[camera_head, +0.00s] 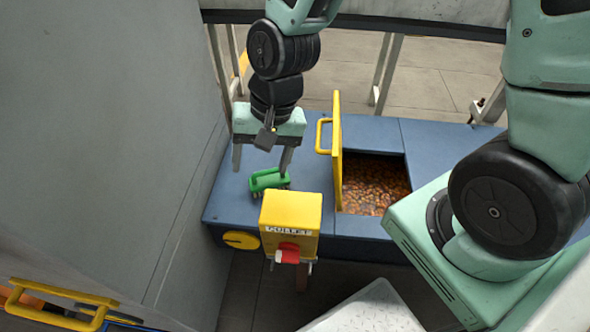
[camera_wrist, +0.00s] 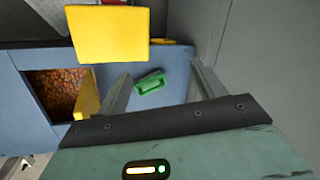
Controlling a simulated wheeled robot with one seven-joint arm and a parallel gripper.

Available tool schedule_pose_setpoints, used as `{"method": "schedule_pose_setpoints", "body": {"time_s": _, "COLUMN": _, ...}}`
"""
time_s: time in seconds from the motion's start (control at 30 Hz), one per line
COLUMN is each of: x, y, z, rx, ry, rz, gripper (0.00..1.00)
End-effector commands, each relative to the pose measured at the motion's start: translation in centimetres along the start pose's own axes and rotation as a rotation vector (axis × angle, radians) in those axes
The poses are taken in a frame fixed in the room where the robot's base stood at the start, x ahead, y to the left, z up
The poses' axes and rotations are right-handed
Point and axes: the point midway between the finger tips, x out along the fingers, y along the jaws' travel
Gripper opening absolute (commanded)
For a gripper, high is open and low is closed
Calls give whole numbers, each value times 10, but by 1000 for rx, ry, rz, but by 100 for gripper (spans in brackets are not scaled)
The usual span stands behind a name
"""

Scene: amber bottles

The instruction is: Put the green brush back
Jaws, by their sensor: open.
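The green brush (camera_head: 268,181) lies on the blue bench top (camera_head: 228,197), left of the open compartment and just behind the yellow box. In the wrist view the green brush (camera_wrist: 150,82) shows between my two fingers, beyond their tips. My gripper (camera_head: 261,164) is open and empty, pointing down above the brush. In the wrist view my gripper (camera_wrist: 158,85) has its fingers wide apart on either side of the brush. I cannot tell the exact height between fingertips and brush.
A yellow box (camera_head: 290,213) with a red knob (camera_head: 288,254) stands at the bench's front edge. A yellow lid (camera_head: 337,135) stands upright beside a compartment (camera_head: 372,184) filled with amber-brown pieces. A yellow dial (camera_head: 241,240) is on the front face. A large grey panel (camera_head: 90,130) fills the left.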

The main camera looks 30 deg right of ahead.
Motion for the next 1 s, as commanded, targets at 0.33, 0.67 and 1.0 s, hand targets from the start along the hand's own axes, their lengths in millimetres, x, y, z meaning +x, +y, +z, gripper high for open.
{"method": "schedule_pose_setpoints", "body": {"time_s": 0.33, "x": -80, "y": 12, "z": 108, "rx": -867, "ry": -42, "rz": 168, "gripper": 68}}
{"method": "schedule_pose_setpoints", "body": {"time_s": 0.67, "x": -92, "y": 20, "z": 123, "rx": -1008, "ry": -59, "rz": 197, "gripper": 68}}
{"method": "schedule_pose_setpoints", "body": {"time_s": 1.0, "x": -115, "y": 14, "z": 124, "rx": -1003, "ry": -58, "rz": 196, "gripper": 68}}
